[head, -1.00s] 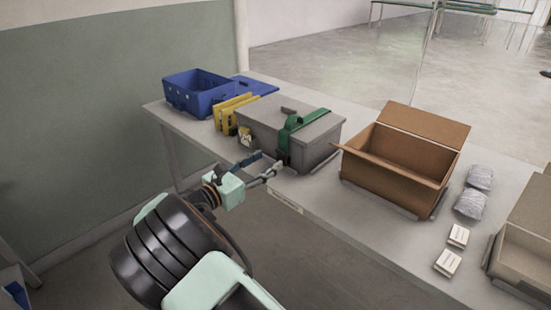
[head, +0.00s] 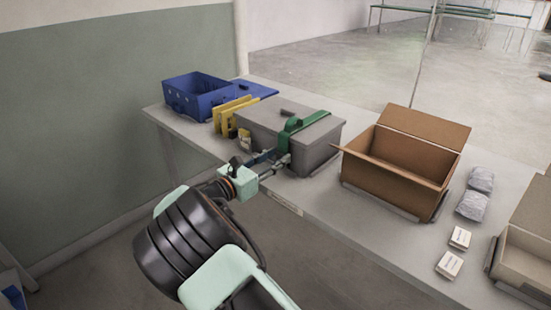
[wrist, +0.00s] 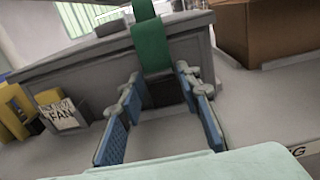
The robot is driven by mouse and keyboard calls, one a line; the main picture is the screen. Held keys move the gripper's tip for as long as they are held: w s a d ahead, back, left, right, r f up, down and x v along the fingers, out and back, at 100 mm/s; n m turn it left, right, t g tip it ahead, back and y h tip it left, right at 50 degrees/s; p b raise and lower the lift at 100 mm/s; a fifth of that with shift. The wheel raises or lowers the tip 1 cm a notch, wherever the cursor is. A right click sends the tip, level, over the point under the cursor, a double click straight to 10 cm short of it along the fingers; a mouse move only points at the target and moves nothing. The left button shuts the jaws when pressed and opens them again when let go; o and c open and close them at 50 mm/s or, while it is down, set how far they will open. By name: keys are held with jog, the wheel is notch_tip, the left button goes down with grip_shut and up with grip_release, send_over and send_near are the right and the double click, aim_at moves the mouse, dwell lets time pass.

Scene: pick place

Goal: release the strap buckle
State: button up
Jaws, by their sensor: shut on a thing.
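A grey lidded case (head: 318,140) stands on the table with a green strap (head: 293,127) running over its lid and down its front. In the wrist view the strap (wrist: 150,45) hangs down the front of the case (wrist: 75,75). A dark piece that looks like the strap buckle (wrist: 166,93) shows below it, between my fingers. My gripper (head: 283,158) is at the front of the case, its blue-padded fingers on either side of the strap's lower end, shut on the buckle. The exact finger contact is hard to see.
A blue crate (head: 196,104) and yellow holders (head: 222,119) stand left of the case. An open cardboard box (head: 395,172) stands close on its right. Grey packets (head: 471,206) and small white boxes (head: 450,265) lie further right. The table's front edge (head: 290,206) runs below my gripper.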

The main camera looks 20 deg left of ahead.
jog(key=shift+f, duration=0.15)
jog(key=shift+c, duration=0.5)
jog(key=shift+s+a+f+t+h+b, duration=0.1)
jog(key=shift+s+f+t+h+b, duration=0.15)
jog(key=shift+t+b, duration=0.35)
jog(key=shift+s+a+f+t+h+b, duration=0.1)
jog(key=shift+s+f+t+h+b, duration=0.1)
jog(key=shift+t+b, duration=0.35)
jog(key=t+b, duration=0.1)
jog(key=t+h+b, duration=0.1)
jog(key=shift+s+a+f+t+b, duration=0.1)
jog(key=shift+s+f+t+b, duration=0.2)
jog(key=shift+f+t+b, duration=0.1)
jog(key=shift+s, duration=0.1)
jog(key=o, duration=1.1)
jog(key=shift+h, duration=0.25)
jog(key=v, duration=1.2)
jog(key=shift+f, duration=0.1)
